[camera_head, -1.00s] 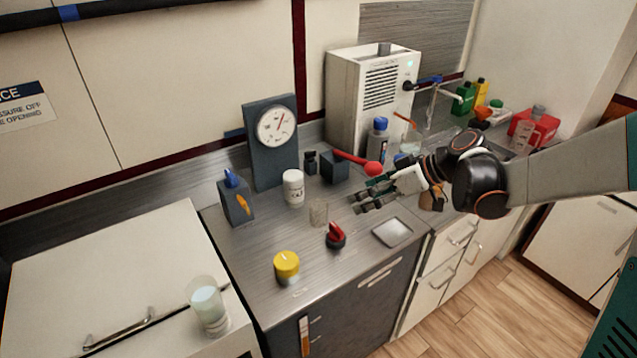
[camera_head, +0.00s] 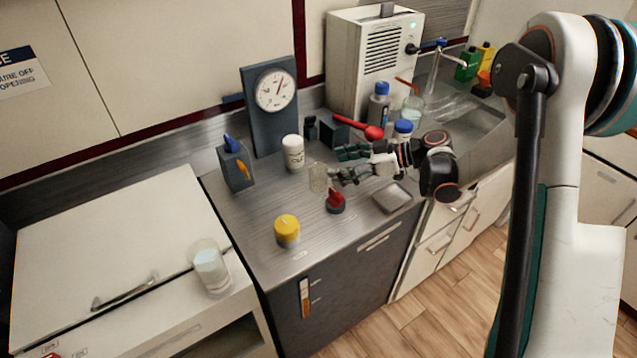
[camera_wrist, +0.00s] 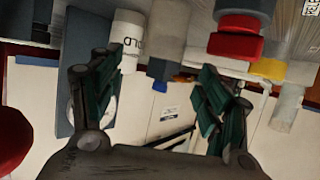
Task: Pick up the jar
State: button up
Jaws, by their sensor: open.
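Several containers could be the jar, and I cannot tell which is meant. A white labelled container (camera_head: 293,152) stands near the back of the steel counter; its lettering also shows in the wrist view (camera_wrist: 128,42). A small clear glass vessel (camera_head: 317,178) stands in front of it and to the right. A yellow-topped container (camera_head: 287,231) stands near the counter's front. My gripper (camera_head: 338,165) is open and empty, reaching in from the right, its fingertips close to the clear vessel. I cannot see any contact.
A red knob (camera_head: 335,201) and a shallow tray (camera_head: 392,197) lie in front of my gripper. A red-handled device (camera_head: 365,130) is just behind my fingers. Another glass (camera_head: 210,268) stands at left.

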aim_at(310, 171)
jog(key=shift+b+x, duration=1.35)
jog(key=shift+x, duration=2.25)
jog(key=shift+s+d+f, duration=0.1)
jog(key=c, duration=1.2)
